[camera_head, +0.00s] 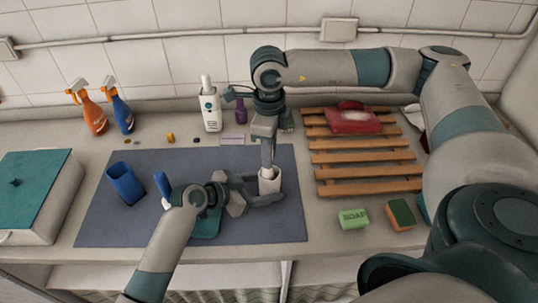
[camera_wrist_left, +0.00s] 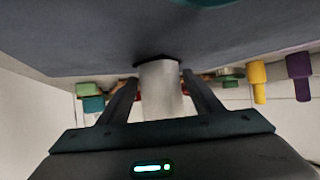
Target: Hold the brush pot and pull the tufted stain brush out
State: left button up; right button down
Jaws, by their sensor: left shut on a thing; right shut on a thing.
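The white brush pot (camera_head: 269,184) stands upright on the blue-grey mat, right of its middle. My left gripper (camera_head: 268,197) reaches in from the left, low down, and is shut around the pot. In the left wrist view the pot (camera_wrist_left: 160,88) is clasped between the two dark fingers. My right gripper (camera_head: 267,160) points straight down over the pot's mouth and is shut on the tufted stain brush. The brush is mostly hidden by the right fingers and the pot, so its tuft cannot be seen.
A blue cup (camera_head: 126,186) stands left on the mat (camera_head: 230,160). A white bottle (camera_head: 210,108) and purple bottle (camera_head: 241,112) stand behind. A slatted wooden rack (camera_head: 362,172) with a red box (camera_head: 352,121) is right; green soap (camera_head: 352,219) and a sponge (camera_head: 400,214) lie in front.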

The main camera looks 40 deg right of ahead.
aim_at(260, 185)
jog(key=shift+r, duration=1.6)
pick_arm(q)
jog(key=o, duration=1.1)
jog(key=shift+o, duration=0.2)
jog(key=shift+a, duration=0.1)
jog(key=shift+v, duration=3.65)
jog(key=shift+r, duration=0.1)
pick_arm(e)
jog(key=shift+r, duration=0.15)
pick_arm(q)
jog(key=shift+r+p, duration=0.4)
jog(key=shift+p, duration=0.05)
pick_arm(e)
jog(key=shift+r, duration=1.8)
